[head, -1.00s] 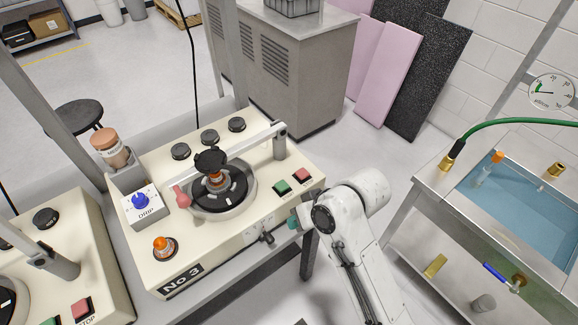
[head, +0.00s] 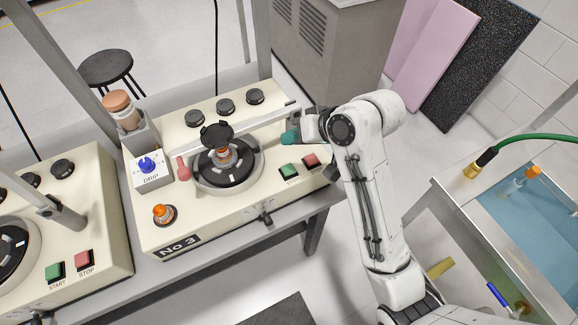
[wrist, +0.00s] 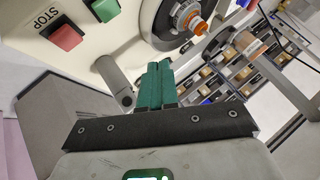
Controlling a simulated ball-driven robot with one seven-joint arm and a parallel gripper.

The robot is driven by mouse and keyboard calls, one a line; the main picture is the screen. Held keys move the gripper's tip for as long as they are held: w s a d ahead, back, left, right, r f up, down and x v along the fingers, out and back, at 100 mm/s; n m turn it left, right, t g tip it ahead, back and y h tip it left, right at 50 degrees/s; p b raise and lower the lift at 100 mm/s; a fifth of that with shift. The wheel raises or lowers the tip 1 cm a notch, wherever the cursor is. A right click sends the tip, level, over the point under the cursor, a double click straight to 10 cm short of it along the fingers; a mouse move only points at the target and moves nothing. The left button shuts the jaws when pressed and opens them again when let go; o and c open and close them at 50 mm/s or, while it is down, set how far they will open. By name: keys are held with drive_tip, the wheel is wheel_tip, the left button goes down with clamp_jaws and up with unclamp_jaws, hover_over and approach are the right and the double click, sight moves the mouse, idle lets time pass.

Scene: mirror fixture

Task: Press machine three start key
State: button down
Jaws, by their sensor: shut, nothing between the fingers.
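The machine marked No 3 (head: 222,222) is a cream box with a round dark plate. Its green start key (head: 289,170) sits at the front right, left of the red stop key (head: 311,160). In the wrist view the green key (wrist: 104,8) is cut by the top edge, and the red key (wrist: 65,36) lies left of it beside the word STOP. My gripper (head: 288,137) has teal fingers, shut and empty. In the head view it appears behind the green key, near the machine's metal arm. The fingers (wrist: 157,80) point toward the machine, apart from both keys.
The grey metal arm (head: 262,122) spans the machine, and its post (wrist: 114,80) stands close left of my fingers. A second machine (head: 90,235) with green and red keys stands at left. A blue-lined sink (head: 540,205) is at right. Clear floor lies in front.

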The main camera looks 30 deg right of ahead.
drive_tip(key=b, duration=0.8)
hover_over(292, 170)
drive_tip(key=shift+f, duration=4.4)
drive_tip(key=shift+f, duration=0.15)
drive_tip(key=shift+f, duration=0.25)
